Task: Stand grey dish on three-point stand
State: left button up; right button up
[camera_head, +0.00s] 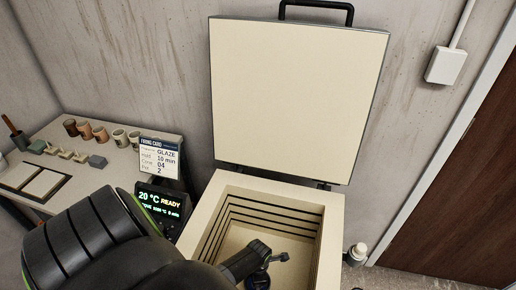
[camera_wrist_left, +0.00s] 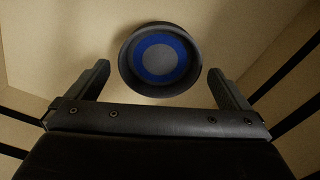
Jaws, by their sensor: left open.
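The grey dish (camera_wrist_left: 160,60), round with a blue inside and a pale centre, is inside the kiln (camera_head: 210,210). It shows as a small dark blue shape in the head view (camera_head: 259,281), partly hidden by my left arm. My left gripper (camera_wrist_left: 160,88) reaches down into the kiln and is open. In the wrist view its two fingers stand apart on either side of the dish's near part, with gaps to the rim. I cannot make out a three-point stand under the dish. My right gripper is out of view.
The kiln lid (camera_head: 298,100) stands open at the back. The stepped kiln walls surround my gripper closely. A display (camera_head: 160,205) reads 20 °C READY, with a firing card (camera_head: 160,155) behind it. At left a table (camera_head: 105,170) holds several cups, small pale pieces and tiles.

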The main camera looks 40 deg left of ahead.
pick_arm(q)
notch_tip(320, 180, up, 10)
jog(key=p, duration=0.2)
jog(key=shift+f, duration=0.2)
dwell(0.6)
